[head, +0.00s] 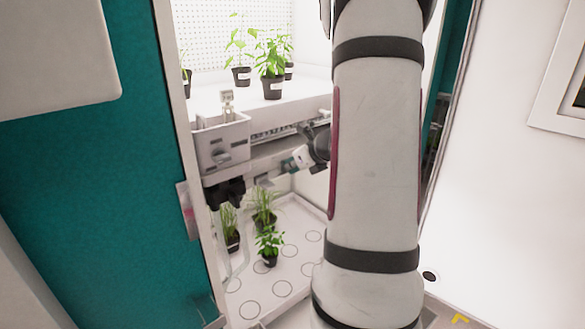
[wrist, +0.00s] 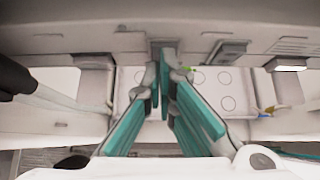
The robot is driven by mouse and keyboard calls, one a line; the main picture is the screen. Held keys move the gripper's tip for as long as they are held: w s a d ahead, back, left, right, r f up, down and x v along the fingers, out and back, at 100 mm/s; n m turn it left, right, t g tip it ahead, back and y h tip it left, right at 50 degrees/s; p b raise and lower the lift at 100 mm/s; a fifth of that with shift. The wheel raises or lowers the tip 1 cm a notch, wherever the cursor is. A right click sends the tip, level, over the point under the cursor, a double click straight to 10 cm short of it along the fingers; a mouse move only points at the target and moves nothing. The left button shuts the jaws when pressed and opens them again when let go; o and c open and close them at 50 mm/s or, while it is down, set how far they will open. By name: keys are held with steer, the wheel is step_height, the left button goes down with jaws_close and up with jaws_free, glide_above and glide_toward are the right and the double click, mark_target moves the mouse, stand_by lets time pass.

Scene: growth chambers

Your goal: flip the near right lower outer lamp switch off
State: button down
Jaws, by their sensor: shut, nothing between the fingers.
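My gripper (wrist: 163,65) has teal fingers, shut and empty, seen in the wrist view with the tips close to the front edge of a pale shelf (wrist: 60,42). In the head view the gripper (head: 287,166) shows small beside the shelf's front, partly hidden by my arm. Along the shelf edge in the wrist view are small switch-like housings: one grey (wrist: 229,49) right of the fingertips, and one with a bright white face (wrist: 288,65) farther right. I cannot tell which is the named switch or which way it is set. A housing behind the fingertips is mostly covered.
Potted plants (head: 272,88) stand on the upper shelf, and others (head: 268,245) on a white lower tray (head: 240,310) with circle marks. A grey box (head: 222,150) hangs at the shelf's left. A teal door (head: 100,190) bounds the left side. A dark hose part (wrist: 14,78) is left of my fingers.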

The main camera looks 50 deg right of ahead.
steer(key=shift+r, duration=0.1)
steer(key=shift+r+p, duration=0.6)
steer(key=shift+r, duration=0.1)
steer(key=shift+s, duration=0.1)
